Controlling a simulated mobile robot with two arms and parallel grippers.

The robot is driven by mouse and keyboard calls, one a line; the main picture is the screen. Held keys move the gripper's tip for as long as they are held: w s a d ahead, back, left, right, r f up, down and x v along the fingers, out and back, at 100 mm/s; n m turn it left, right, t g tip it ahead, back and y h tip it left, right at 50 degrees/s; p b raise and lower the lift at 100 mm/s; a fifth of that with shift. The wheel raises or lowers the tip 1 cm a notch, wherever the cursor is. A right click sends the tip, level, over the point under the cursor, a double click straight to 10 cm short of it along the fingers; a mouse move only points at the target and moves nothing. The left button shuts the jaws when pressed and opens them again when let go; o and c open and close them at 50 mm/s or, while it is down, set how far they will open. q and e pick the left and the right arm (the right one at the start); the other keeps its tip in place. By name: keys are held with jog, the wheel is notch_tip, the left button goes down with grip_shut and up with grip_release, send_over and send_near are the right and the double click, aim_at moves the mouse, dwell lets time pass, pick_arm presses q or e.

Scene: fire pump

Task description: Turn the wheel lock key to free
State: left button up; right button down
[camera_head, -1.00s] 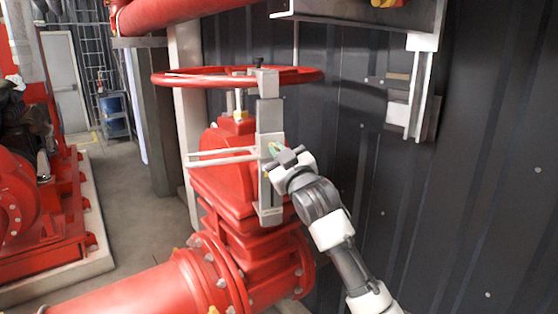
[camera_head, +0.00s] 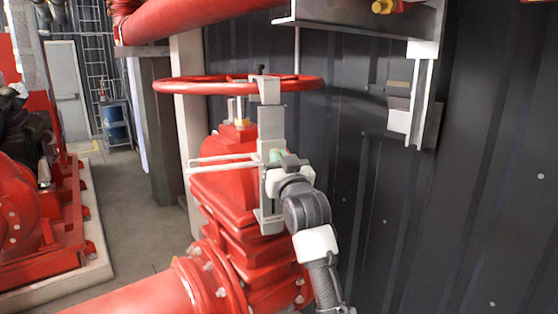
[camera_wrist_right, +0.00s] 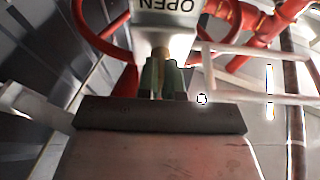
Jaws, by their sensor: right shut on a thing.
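The red handwheel (camera_head: 190,86) sits on top of the red valve (camera_head: 228,190). A grey wheel lock (camera_head: 270,125) hooks over its rim and hangs down as a tall bracket. My right gripper (camera_head: 276,158) is at the right side of this lock, about halfway down. In the right wrist view the green fingertips (camera_wrist_right: 163,78) are shut around a small brass-coloured piece (camera_wrist_right: 160,54), apparently the key, at the lock's pale face (camera_wrist_right: 165,22). The word OPEN shows upside down there. The key's turn angle is hidden by the fingers. My left gripper is not in view.
A dark corrugated wall (camera_head: 480,170) stands close on the right. A grey steel bracket (camera_head: 420,95) juts from it, upper right. A thin pale bar (camera_head: 222,159) sticks out left of the lock. A large red pipe (camera_head: 150,298) runs in front. Open floor (camera_head: 130,205) lies left.

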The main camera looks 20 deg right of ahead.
jog(key=shift+s+r, duration=0.1)
jog(key=shift+r, duration=0.3)
jog(key=c, duration=1.3)
grip_release()
jog(key=shift+d, duration=0.15)
jog(key=shift+w+a+f, duration=0.2)
jog(key=shift+w+f, duration=0.05)
jog(key=shift+f, duration=0.05)
jog(key=shift+s+f, duration=0.1)
jog(key=shift+s, duration=0.05)
jog(key=b+v, duration=0.4)
jog(key=v, duration=0.6)
jog(key=shift+s, duration=0.25)
